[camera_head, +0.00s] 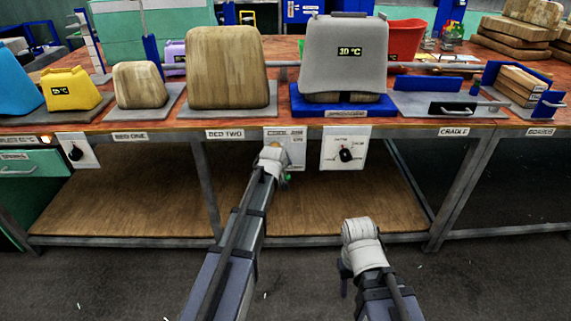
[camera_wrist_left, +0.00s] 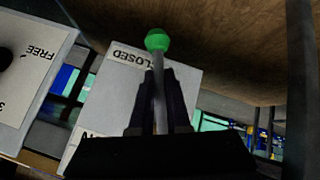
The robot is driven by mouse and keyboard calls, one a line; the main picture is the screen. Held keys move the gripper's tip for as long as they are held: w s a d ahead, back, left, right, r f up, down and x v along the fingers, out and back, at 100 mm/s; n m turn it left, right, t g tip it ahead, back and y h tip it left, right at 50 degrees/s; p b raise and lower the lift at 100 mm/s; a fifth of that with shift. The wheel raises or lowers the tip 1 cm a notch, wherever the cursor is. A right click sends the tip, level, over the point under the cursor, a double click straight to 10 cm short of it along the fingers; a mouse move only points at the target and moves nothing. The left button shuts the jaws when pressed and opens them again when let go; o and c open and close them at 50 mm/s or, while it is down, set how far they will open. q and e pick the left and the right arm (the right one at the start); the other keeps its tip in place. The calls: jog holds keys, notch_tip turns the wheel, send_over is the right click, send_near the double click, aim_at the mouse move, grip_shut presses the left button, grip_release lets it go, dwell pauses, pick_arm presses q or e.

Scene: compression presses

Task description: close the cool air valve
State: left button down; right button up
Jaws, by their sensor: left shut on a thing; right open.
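The cool air valve is a grey lever with a green knob (camera_wrist_left: 157,40) in the left wrist view, in front of a pale panel (camera_wrist_left: 110,100) with a "CLOSED" label. That label is upside down in this view, and the knob end is beside it. My left gripper (camera_wrist_left: 160,85) is shut on the lever shaft below the knob. In the head view my left gripper (camera_head: 272,158) hides much of the valve panel (camera_head: 285,133); the green knob (camera_head: 287,177) shows just below it. My right gripper (camera_head: 348,272) is open, low and apart from the bench; its fingers barely show.
A dial panel (camera_head: 345,150) with a black knob is right of the valve. The bench (camera_head: 420,128) above holds a grey press block (camera_head: 343,60) reading "30 °C" and wooden blocks (camera_head: 226,68). A wooden lower shelf (camera_head: 130,205) lies beneath. Floor in front is mostly clear.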

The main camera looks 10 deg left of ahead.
pick_arm(q)
jog(key=shift+s+a+f+m+g+y, duration=0.15)
jog(key=shift+s+a+m+g+y, duration=0.1)
jog(key=shift+a+m+y, duration=0.4)
jog(key=shift+s+a+f+m+g+y, duration=0.15)
jog(key=shift+a+m+g+y, duration=0.15)
jog(key=shift+y, duration=0.55)
jog(key=shift+a+r, duration=0.1)
jog(key=shift+a, duration=0.05)
jog(key=c, duration=0.9)
grip_release()
jog(key=p+v, duration=0.5)
jog(key=v, duration=0.2)
jog(key=shift+s+d+r, duration=0.2)
jog(key=shift+d+r, duration=0.05)
